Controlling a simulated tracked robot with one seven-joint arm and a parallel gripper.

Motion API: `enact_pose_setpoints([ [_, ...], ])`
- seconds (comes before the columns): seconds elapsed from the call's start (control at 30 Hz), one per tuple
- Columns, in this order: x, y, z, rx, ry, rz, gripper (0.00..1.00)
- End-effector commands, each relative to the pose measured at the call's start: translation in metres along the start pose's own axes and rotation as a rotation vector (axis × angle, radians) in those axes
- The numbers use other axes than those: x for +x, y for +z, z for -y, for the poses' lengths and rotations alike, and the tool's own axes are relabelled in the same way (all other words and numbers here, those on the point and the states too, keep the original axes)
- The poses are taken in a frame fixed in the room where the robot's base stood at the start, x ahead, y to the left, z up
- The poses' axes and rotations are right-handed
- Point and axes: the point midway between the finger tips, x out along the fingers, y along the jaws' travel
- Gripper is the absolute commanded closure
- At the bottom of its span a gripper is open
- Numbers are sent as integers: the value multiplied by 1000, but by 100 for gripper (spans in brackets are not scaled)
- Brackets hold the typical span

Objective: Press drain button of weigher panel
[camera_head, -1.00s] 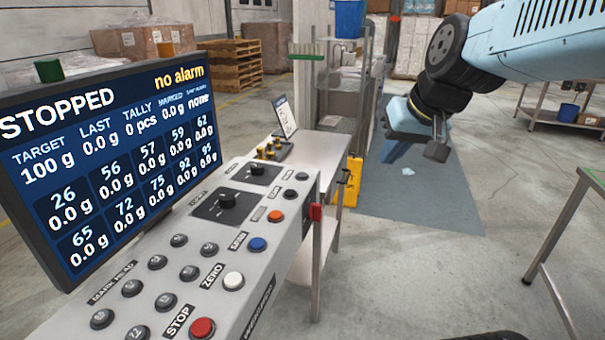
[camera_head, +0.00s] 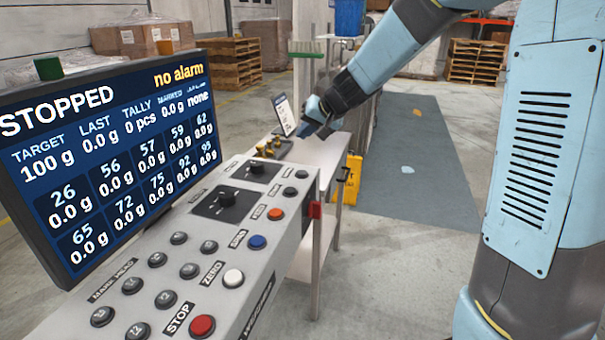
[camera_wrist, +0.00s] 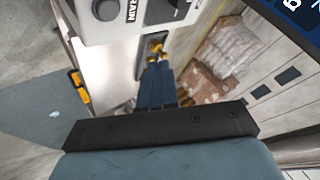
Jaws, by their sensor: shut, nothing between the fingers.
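The weigher panel (camera_head: 262,225) is a grey sloped console with several round buttons, beneath a screen (camera_head: 105,160) reading STOPPED and no alarm. In the wrist view a dark round button (camera_wrist: 107,10) sits at the top edge, beside a partly cut-off label (camera_wrist: 130,10) ending in RAIN. It seems to match the far dark button (camera_head: 302,175) in the head view, where the label is too small to read. My gripper (camera_head: 306,130) is shut and empty beyond the panel's far end. In the wrist view its blue fingers (camera_wrist: 155,65) point past the panel, apart from the button.
Behind the panel stand a side table (camera_head: 322,155) with yellow-topped parts (camera_head: 268,149) and a small tablet (camera_head: 285,115). A yellow floor sign (camera_head: 349,180) stands beside the table. Pallets (camera_head: 234,65) are at the back.

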Motion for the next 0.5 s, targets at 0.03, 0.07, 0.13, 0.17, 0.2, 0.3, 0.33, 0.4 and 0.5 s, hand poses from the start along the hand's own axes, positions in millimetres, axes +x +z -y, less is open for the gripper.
enact_pose_setpoints([
  [0.03,2,0,0,2,0,0,100],
  [0.07,3,-1,0,3,-1,-1,100],
  [0.13,3,-1,0,3,-1,-1,100],
  [0.17,3,-1,0,3,-1,-1,100],
  [0.2,3,-1,0,3,-1,-1,100],
  [0.3,3,-1,0,3,-1,-1,100],
  [0.33,3,-1,0,3,-1,-1,100],
  [0.4,3,0,0,3,-1,-1,100],
  [0.5,6,2,-2,4,-2,0,100],
])
